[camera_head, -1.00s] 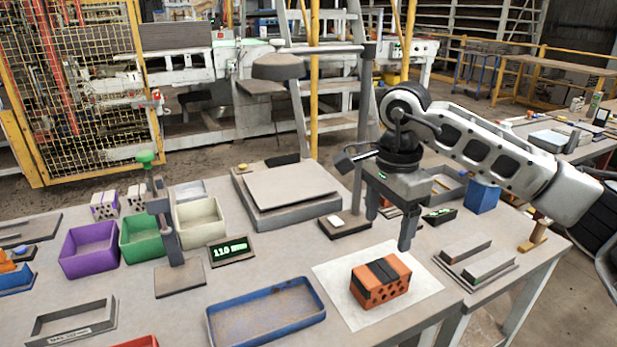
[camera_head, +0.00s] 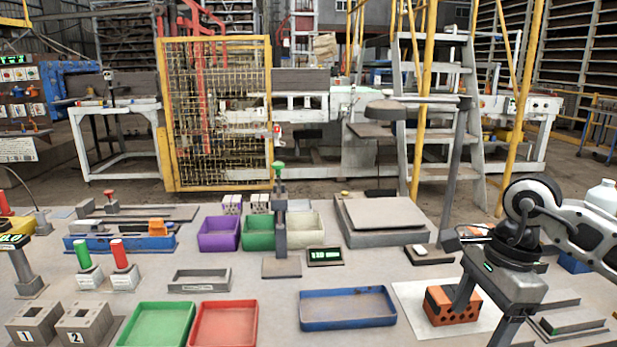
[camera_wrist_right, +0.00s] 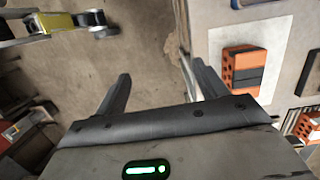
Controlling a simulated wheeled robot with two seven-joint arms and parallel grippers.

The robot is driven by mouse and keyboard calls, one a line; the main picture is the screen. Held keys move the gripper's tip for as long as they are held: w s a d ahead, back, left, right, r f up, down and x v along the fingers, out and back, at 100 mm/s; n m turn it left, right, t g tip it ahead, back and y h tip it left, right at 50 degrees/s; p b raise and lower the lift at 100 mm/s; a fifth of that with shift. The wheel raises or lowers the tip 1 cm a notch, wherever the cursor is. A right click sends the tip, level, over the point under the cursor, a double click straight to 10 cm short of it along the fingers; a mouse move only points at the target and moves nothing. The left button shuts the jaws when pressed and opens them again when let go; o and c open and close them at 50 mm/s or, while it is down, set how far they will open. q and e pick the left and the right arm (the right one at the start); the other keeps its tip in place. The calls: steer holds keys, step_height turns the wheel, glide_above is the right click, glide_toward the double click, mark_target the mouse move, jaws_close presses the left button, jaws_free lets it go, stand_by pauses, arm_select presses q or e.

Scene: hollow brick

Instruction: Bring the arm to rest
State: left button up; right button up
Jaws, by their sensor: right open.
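My right gripper (camera_head: 482,326) is open and empty, at the right front of the head view. In the right wrist view its spread fingers (camera_wrist_right: 161,70) have only bare floor between them. An orange hollow brick (camera_head: 437,308) with a black band lies on a white sheet (camera_head: 408,291) at the table's right front. One finger hides part of the brick in the head view. The wrist view shows the brick (camera_wrist_right: 228,68) right of the fingers, apart from them. My left gripper is not in view.
A blue tray (camera_head: 347,322) lies left of the sheet. Green (camera_head: 157,336) and red (camera_head: 223,338) trays stand farther left. A post with a green knob (camera_head: 281,238), several bins and a grey flat-topped unit (camera_head: 385,216) stand behind. A grey slotted fixture (camera_head: 573,322) is at the right.

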steer(key=s+a+f+m+g+y, duration=0.15)
steer(key=a+y, duration=0.25)
steer(key=a, duration=0.4)
steer(key=s+a+f+g+y, duration=0.1)
steer(key=s+a+f+y, duration=0.15)
steer(key=a, duration=0.45)
steer(key=s+a+r+m+t+y, duration=0.2)
steer(key=a+r+m+t+y, duration=0.25)
steer(key=a+m+y, duration=0.55)
steer(key=w+d+f+m+t+h, duration=0.3)
steer(key=m+t, duration=0.4)
steer(key=m, duration=0.6)
steer(key=w+d+f+m+t+h, duration=0.1)
steer(key=d+f+m+t+h, duration=0.25)
steer(key=m+t, duration=0.65)
steer(key=s+d+f+m+g+h, duration=0.4)
steer(key=s+f+m, duration=0.2)
steer(key=f+m, duration=0.3)
steer(key=s+d+f+m+g+h, duration=0.4)
steer(key=s+f+m, duration=0.3)
steer(key=f+m, duration=0.2)
steer(key=shift+d+f+h, duration=0.2)
steer(key=shift+f+h, duration=0.3)
steer(key=shift+f, duration=0.4)
